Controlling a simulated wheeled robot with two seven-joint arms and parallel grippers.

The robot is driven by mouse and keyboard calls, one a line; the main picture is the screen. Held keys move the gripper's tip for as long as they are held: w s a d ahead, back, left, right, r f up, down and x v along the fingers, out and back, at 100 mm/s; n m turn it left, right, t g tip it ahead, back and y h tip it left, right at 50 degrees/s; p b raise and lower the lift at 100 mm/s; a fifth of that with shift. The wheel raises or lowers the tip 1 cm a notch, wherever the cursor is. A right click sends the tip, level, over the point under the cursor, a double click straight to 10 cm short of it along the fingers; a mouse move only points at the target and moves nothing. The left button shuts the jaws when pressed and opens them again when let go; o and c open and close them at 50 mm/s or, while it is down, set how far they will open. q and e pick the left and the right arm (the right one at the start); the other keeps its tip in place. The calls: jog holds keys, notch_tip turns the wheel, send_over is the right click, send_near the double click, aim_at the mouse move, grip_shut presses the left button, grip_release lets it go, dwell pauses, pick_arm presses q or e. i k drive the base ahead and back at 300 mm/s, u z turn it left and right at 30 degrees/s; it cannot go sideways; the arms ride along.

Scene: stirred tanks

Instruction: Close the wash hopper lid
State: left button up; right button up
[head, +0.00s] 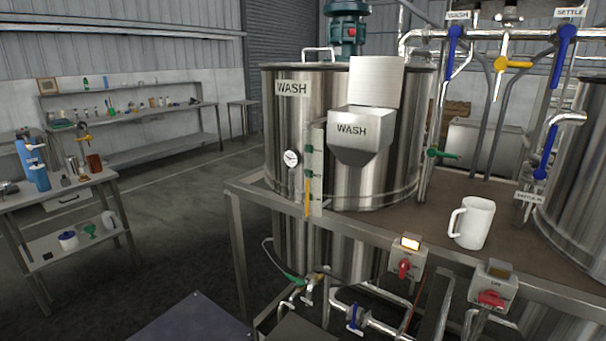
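The wash hopper (361,140) is a steel box labelled WASH on the front of the steel wash tank (285,125). Its lid (376,82) is a flat pale metal plate standing upright at the hopper's back edge, so the hopper is open. The inside of the hopper cannot be seen. Neither of my grippers shows in the head view.
A white jug (472,222) stands on the brown platform (420,205) right of the tank. Two switch boxes with red knobs (404,268) sit on the platform's front edge. Valved pipes rise at right. A side table (70,195) stands left; the floor between is clear.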

aim_at(376, 81)
jog(key=z, duration=0.05)
jog(key=k, duration=0.5)
jog(key=z, duration=1.5)
jog(key=i, duration=1.25)
jog(key=u, duration=2.45)
